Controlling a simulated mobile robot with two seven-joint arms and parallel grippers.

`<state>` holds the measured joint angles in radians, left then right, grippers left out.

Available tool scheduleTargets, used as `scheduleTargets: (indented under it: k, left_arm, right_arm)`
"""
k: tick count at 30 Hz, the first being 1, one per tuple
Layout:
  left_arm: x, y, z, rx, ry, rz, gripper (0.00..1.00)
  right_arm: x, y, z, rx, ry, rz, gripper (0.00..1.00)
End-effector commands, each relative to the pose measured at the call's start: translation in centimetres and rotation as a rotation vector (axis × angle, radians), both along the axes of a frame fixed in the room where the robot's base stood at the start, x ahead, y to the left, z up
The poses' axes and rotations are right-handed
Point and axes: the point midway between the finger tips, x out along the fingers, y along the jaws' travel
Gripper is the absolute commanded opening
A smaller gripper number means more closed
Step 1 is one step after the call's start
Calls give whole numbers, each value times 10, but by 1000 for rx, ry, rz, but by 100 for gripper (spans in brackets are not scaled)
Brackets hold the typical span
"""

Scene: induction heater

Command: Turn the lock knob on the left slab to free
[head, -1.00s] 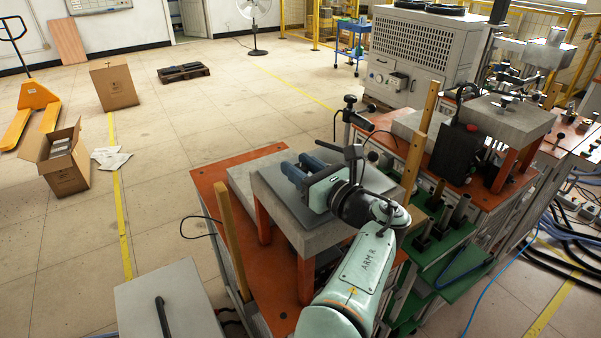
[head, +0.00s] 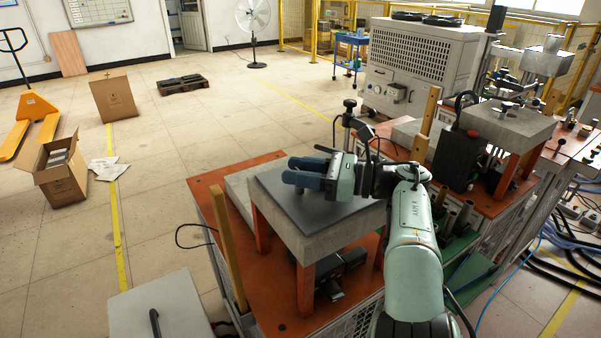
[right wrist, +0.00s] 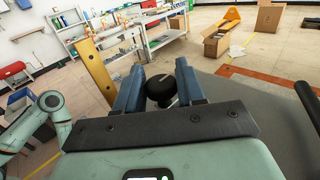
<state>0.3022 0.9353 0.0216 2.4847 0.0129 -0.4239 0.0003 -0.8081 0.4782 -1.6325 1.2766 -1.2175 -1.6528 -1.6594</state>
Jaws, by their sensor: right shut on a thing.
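The left slab (head: 272,200) is a thick grey block with a darker top plate, raised on orange legs. My right gripper (head: 305,172) lies low over that top, its blue fingers pointing left. In the right wrist view, the round black lock knob (right wrist: 160,90) sits between the two blue fingers of my right gripper (right wrist: 160,85), which are shut on it. I cannot tell the knob's lock setting. My left gripper is not in view.
An upright wooden post (head: 230,250) stands at the slab's left and another (head: 427,125) behind it. A black clamp-like post (head: 349,115) stands behind the slab. A second slab on orange legs (head: 508,120) is at the right.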

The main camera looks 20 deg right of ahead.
Motion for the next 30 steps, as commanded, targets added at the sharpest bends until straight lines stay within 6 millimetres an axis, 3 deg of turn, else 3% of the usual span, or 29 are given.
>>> scheduleTargets:
  k: [14, 15, 16, 26, 30]
  left_arm:
    - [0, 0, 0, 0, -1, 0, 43]
    - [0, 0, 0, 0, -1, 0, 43]
    - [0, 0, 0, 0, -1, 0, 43]
    - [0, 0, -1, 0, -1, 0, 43]
    - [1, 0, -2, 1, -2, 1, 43]
  right_arm:
    - [0, 2, 2, 0, -8, 16, 8]
    - [0, 2, 2, 0, -8, 15, 45]
    - [0, 2, 3, 2, -8, 15, 55]
    - [0, 0, 1, 0, -3, 14, 56]
    - [-8, -12, 1, 3, -5, 12, 56]
